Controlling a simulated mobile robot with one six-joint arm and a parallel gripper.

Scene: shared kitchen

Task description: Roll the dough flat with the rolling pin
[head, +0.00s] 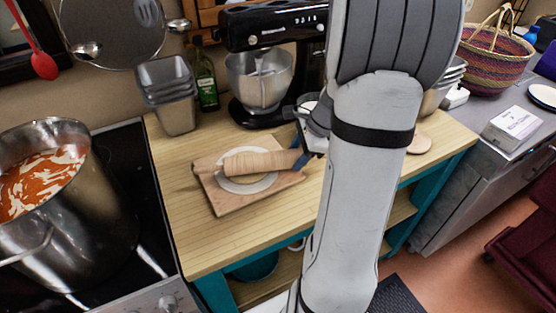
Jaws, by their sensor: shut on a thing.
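The wooden rolling pin (258,162) lies level across the pale round dough (238,185) in the head view. The dough rests on a wooden board (226,203) on the worktop, and the pin hides its middle. My gripper (300,155) is shut on the rolling pin at its right end. My arm comes in from the right and hides part of the gripper. The pin appears to touch the dough, but I cannot tell how firmly.
A stand mixer with a steel bowl (260,82) stands behind the board. Stacked grey containers (168,92) and a green bottle (206,84) are at the back left. A large pot (62,200) stands on the stove. The worktop's front left (200,245) is clear.

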